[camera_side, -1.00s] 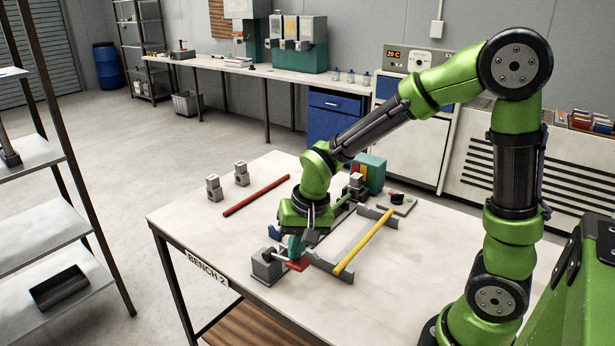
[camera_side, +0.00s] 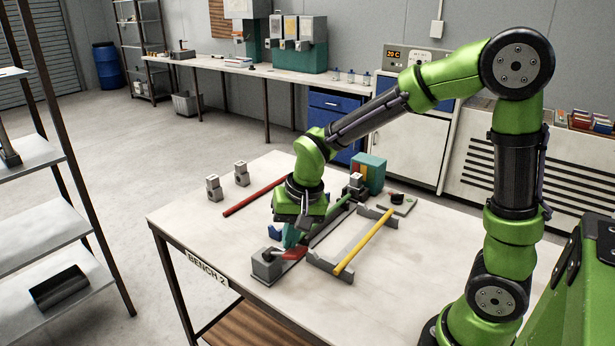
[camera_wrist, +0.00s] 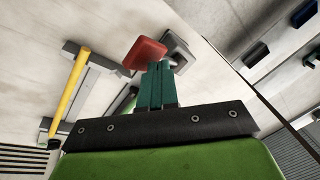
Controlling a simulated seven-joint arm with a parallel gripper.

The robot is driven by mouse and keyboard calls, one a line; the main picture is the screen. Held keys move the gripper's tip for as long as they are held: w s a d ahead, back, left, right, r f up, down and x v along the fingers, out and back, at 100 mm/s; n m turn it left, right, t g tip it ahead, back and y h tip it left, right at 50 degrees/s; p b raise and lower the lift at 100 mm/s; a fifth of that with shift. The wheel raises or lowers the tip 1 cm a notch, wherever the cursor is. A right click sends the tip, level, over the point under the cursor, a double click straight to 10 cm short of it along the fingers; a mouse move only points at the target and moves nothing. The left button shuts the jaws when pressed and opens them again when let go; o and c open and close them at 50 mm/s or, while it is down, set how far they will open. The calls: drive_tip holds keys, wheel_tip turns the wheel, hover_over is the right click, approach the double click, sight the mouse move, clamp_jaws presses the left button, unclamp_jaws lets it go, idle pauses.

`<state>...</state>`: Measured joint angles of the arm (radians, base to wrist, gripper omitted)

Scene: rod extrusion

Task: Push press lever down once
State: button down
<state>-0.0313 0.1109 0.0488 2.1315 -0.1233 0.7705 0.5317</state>
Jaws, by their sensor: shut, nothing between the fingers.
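The press lever (camera_side: 294,254) has a red end and tilts upward from a grey block (camera_side: 266,264) near the bench's front edge. In the wrist view the red lever pad (camera_wrist: 145,54) sits just beyond my fingertips, beside the grey block (camera_wrist: 178,48). My gripper (camera_side: 290,243) points down over the lever with its teal fingers together and nothing between them. The shut fingers also show in the wrist view (camera_wrist: 158,72). The fingertips are very close to the lever; I cannot tell whether they touch it.
A yellow rod (camera_side: 364,241) lies across a grey rack right of the lever. A red rod (camera_side: 257,195) lies on the bench to the left, near two small grey blocks. A teal block (camera_side: 368,173) stands behind. The bench's front left is clear.

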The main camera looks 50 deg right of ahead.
drive_tip(key=shift+w+r, duration=0.5)
drive_tip(key=shift+r, duration=0.3)
drive_tip(key=shift+w+r, duration=0.45)
drive_tip(key=shift+r, duration=0.25)
drive_tip(key=shift+w+r, duration=0.45)
drive_tip(key=shift+r, duration=0.25)
drive_tip(key=shift+w+r, duration=0.45)
drive_tip(key=shift+r, duration=0.25)
drive_tip(key=s+r+n+t, duration=0.2)
drive_tip(key=s+r, duration=0.1)
drive_tip(key=s, duration=0.5)
drive_tip(key=s+r+n+t+y, duration=0.1)
drive_tip(key=s+r+n+t, duration=0.1)
drive_tip(key=s, duration=0.6)
drive_tip(key=shift+s+d+r+t, duration=0.3)
drive_tip(key=shift+s+r, duration=0.1)
drive_tip(key=shift+r, duration=0.15)
